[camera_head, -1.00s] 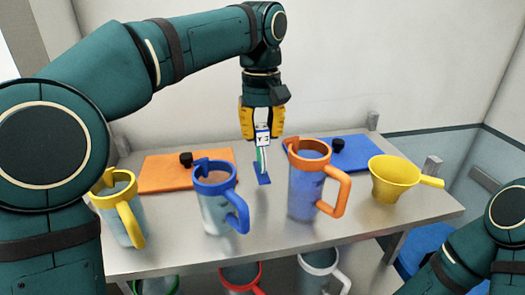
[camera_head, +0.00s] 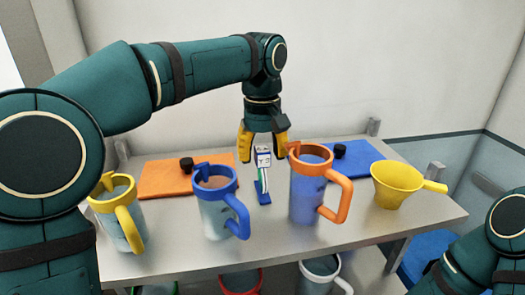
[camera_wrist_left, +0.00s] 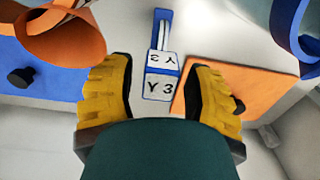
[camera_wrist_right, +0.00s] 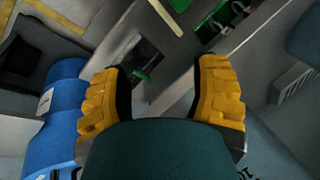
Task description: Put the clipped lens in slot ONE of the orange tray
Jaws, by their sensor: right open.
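I see no clipped lens and no tray marked with slots. A flat orange board (camera_head: 160,181) with a black knob lies at the left back of the table. A small blue-and-white item with a label reading "Y 3" (camera_head: 263,157) stands upright on a blue foot, between the blue-rimmed jug and the orange-rimmed jug. My left gripper (camera_head: 263,146) is around its top, fingers apart; the left wrist view shows gaps between the label block (camera_wrist_left: 161,84) and both fingers. My right gripper (camera_wrist_right: 161,95) is open and empty in the right wrist view, away from the table.
The blue-rimmed jug (camera_head: 216,215), orange-rimmed jug (camera_head: 306,198) and yellow-rimmed jug (camera_head: 112,232) stand along the table. A yellow funnel (camera_head: 394,181) is at the right. A blue board (camera_head: 362,157) lies at the back. More jugs are on a lower shelf.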

